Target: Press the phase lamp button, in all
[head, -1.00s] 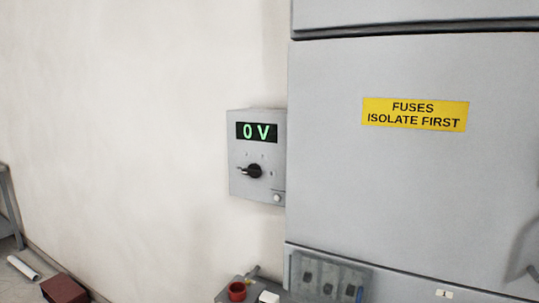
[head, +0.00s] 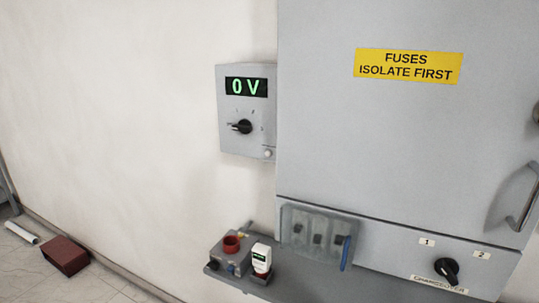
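A grey meter box (head: 230,145) hangs on the wall left of the cabinet. Its green display (head: 246,87) reads 0 V. A black rotary selector (head: 241,127) points left. A small round whitish button (head: 268,153) sits at its lower right corner; no label on it is readable. A small grey unit (head: 222,254) with a red ring (head: 231,244) and dark knobs or buttons stands on the shelf below. I cannot tell which of these is the phase lamp button. My gripper is not in view.
The grey cabinet (head: 390,140) bears a yellow fuse warning sign (head: 408,66), a door handle (head: 525,200) and a changeover knob (head: 447,271). A white device (head: 262,258) and a clear-covered block (head: 316,232) with a blue lever are near the shelf. A dark red box (head: 65,256) lies on the floor.

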